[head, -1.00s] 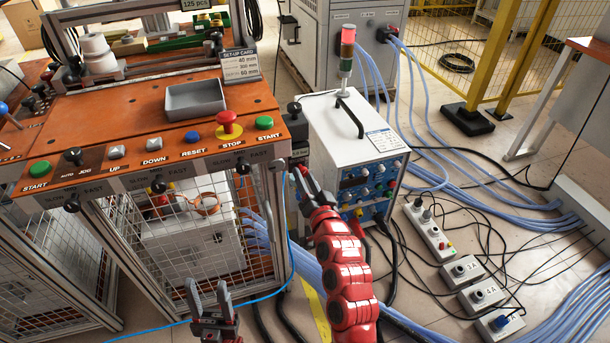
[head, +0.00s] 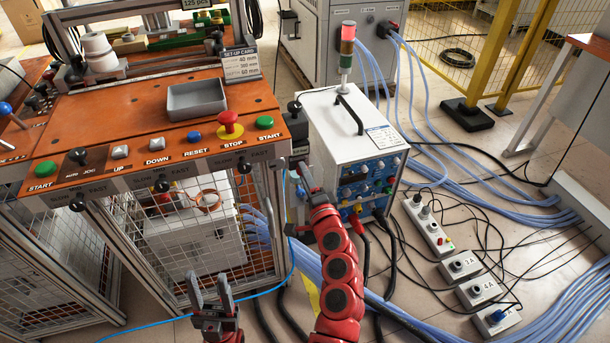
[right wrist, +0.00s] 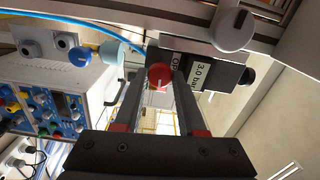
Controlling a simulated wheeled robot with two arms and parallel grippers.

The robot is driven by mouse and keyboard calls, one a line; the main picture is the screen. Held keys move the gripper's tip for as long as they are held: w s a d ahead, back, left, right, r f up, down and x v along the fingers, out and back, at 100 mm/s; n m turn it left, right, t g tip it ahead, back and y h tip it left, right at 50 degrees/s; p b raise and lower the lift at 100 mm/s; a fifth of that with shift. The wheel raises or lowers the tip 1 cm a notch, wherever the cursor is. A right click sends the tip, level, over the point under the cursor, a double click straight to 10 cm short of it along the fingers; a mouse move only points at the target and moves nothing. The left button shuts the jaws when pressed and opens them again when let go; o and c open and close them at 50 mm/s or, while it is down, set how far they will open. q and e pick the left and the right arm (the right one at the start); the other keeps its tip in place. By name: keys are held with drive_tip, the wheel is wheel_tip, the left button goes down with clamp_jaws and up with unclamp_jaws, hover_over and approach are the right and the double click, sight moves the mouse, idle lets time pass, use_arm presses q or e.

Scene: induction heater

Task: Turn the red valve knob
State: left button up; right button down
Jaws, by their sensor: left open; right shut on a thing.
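The red valve knob (right wrist: 159,77) shows in the right wrist view between the two fingertips of my right gripper (right wrist: 163,84), which is shut on it. The knob sits at the end of a dark unit (right wrist: 212,75) labelled "3.0 bar". In the head view my right gripper (head: 303,178) reaches to the right side of the orange-topped machine; the knob is hidden there, and the dark unit (head: 298,147) shows just above the gripper. My left gripper (head: 211,287) is open and empty at the bottom, in front of the machine's mesh guard.
The white heater cabinet (head: 345,130) with blue controls stands close right of my right gripper. The machine panel (head: 95,170) carries buttons and a grey tray (head: 196,99). Blue hoses (head: 300,255) and cables cross the floor. A blue tube (right wrist: 85,24) runs near the knob.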

drive_tip(key=shift+m, duration=0.6)
drive_tip(key=c, duration=0.5)
unclamp_jaws()
drive_tip(key=p+v, duration=0.1)
drive_tip(key=v, duration=1.6)
drive_tip(key=shift+s+p, duration=0.2)
drive_tip(key=shift+p, duration=0.15)
drive_tip(key=shift+d, duration=0.1)
